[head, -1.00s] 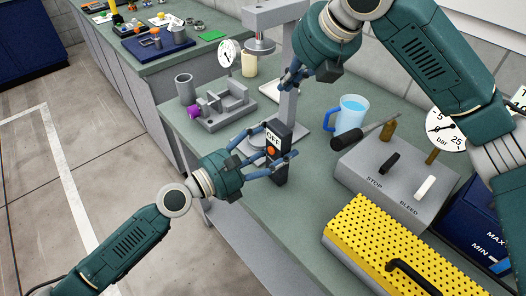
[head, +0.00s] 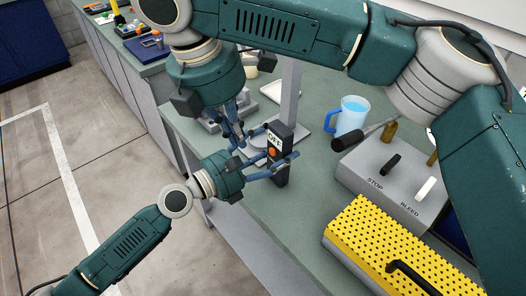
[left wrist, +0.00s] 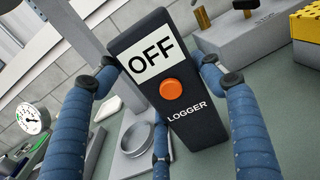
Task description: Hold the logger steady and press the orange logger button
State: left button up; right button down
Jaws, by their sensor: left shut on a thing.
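The logger (head: 279,172) is a black upright box standing on the bench, with a white OFF label at its top. In the left wrist view the logger (left wrist: 196,125) fills the middle, slightly tilted in the picture. Its round orange button (head: 272,152) also shows there (left wrist: 171,89), uncovered. My left gripper (head: 283,147) is shut on the logger, blue fingers on both sides of it; they also show in the left wrist view (left wrist: 158,62). My right gripper (head: 238,138) points down just left of the logger, apart from the button; its finger opening is unclear.
A blue mug (head: 351,116) stands behind the logger. A grey box (head: 385,185) marked STOP and BLEED and a yellow perforated cover (head: 385,245) lie to the right. A grey post (head: 290,90) rises behind. The bench front by the logger is clear.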

jog(key=w+d+f, duration=0.4)
jog(key=d+f, duration=0.1)
jog(key=f, duration=0.4)
jog(key=shift+w+f, duration=0.15)
jog(key=shift+f, duration=0.2)
jog(key=shift+w+d, duration=0.7)
jog(key=shift+d, duration=0.1)
jog(key=s+a, duration=0.3)
jog(key=a, duration=0.1)
jog(key=v, duration=1)
jog(key=shift+d, duration=0.2)
